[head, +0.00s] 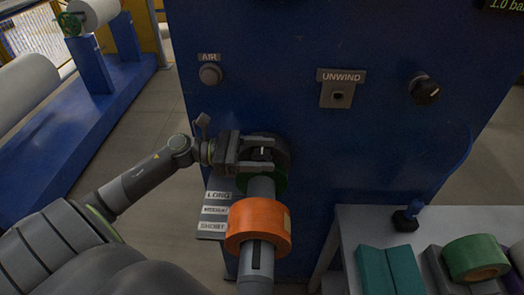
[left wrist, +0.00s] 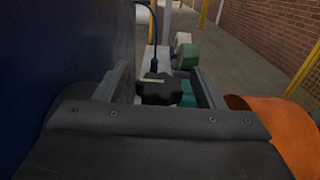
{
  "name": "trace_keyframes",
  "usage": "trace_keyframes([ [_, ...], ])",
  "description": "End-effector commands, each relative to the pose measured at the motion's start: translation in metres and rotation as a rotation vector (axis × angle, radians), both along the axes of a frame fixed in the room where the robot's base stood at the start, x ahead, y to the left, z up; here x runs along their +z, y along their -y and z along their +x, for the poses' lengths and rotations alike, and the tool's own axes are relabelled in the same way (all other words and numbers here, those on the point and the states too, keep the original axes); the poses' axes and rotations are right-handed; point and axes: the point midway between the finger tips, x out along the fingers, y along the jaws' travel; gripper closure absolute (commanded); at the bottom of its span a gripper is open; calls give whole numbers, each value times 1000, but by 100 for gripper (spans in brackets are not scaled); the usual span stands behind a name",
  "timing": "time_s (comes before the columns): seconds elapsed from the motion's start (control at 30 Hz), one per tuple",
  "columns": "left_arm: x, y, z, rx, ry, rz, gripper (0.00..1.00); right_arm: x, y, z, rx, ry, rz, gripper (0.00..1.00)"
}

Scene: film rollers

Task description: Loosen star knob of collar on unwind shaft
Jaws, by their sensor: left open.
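The unwind shaft (head: 261,188) sticks out of the blue machine front in the head view, with a dark collar (head: 283,163) at its inner end. The collar's black star knob (head: 264,153) has a pale line on it and shows between my left gripper's fingers. My left gripper (head: 274,154) is open, with one finger on either side of the knob. In the left wrist view the knob (left wrist: 160,88) sits between the two fingers, with gaps visible on both sides. The fingers hide part of the collar. My right gripper is not in view.
An orange ring (head: 258,224) sits on the shaft nearer me. A label plate (head: 213,210) is left of the shaft. The blue panel has an AIR knob (head: 210,74) and an UNWIND switch (head: 339,95). A grey table (head: 360,222) with teal blocks (head: 390,270) stands right.

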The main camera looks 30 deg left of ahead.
Motion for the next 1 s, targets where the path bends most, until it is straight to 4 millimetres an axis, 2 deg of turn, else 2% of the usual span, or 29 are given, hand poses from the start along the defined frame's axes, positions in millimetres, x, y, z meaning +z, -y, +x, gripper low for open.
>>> trace_keyframes([
  [0.27,0,1,1,0,-1,1,37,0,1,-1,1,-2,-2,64],
  [0.63,0,1,0,0,-1,1,82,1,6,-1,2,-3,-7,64],
  [1.0,1,1,-1,72,-2,0,82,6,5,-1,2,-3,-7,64],
])
